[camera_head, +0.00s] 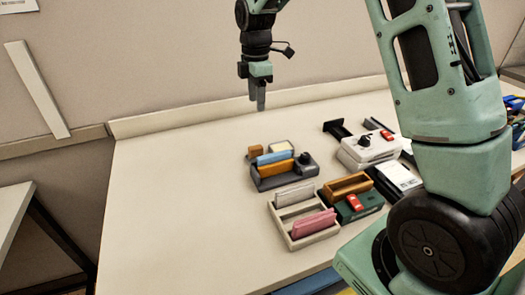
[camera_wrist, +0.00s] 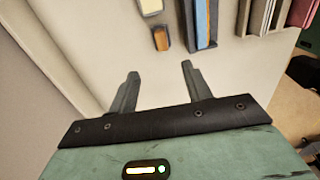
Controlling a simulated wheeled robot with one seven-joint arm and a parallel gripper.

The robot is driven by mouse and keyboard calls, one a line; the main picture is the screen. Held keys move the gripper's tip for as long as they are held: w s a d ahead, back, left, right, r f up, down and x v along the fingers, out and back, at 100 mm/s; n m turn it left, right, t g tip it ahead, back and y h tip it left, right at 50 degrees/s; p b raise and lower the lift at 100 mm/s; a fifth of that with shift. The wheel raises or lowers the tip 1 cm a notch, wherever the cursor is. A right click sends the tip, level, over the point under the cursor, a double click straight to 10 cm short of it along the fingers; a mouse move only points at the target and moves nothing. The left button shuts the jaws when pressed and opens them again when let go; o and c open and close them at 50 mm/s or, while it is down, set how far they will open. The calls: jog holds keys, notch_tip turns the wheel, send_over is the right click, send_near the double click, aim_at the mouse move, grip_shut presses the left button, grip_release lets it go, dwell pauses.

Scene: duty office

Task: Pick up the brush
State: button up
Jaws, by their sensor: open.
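A small brown block with a dark edge (camera_head: 255,151) lies on the desk behind the dark grey organizer. It also shows in the wrist view (camera_wrist: 161,38), just beyond my fingertips and between their lines. It may be the brush, but its bristles cannot be made out. My gripper (camera_head: 258,103) hangs above the far part of the desk, above and behind the block in the head view. In the wrist view my gripper (camera_wrist: 160,68) has its two fingers apart with nothing between them.
The dark grey organizer (camera_head: 263,184) holds blue and orange pieces. A pale tray (camera_head: 302,238) with a pink piece stands nearer. A brown wooden tray (camera_head: 347,184) and a white device (camera_head: 368,150) are to the right. The desk's left part (camera_head: 180,210) is clear.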

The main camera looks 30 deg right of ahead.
jog(key=p, duration=0.3)
send_over(256, 147)
jog(key=f, duration=1.1)
jog(key=shift+d+f, duration=0.2)
jog(key=shift+f, duration=0.2)
jog(key=shift+a+f+p, duration=0.15)
jog(key=shift+f+p, duration=0.4)
jog(key=shift+f, duration=0.75)
jog(key=shift+a+f+p, duration=0.1)
jog(key=shift+f+p, duration=0.4)
jog(key=shift+f, duration=0.8)
jog(key=c, duration=1.1)
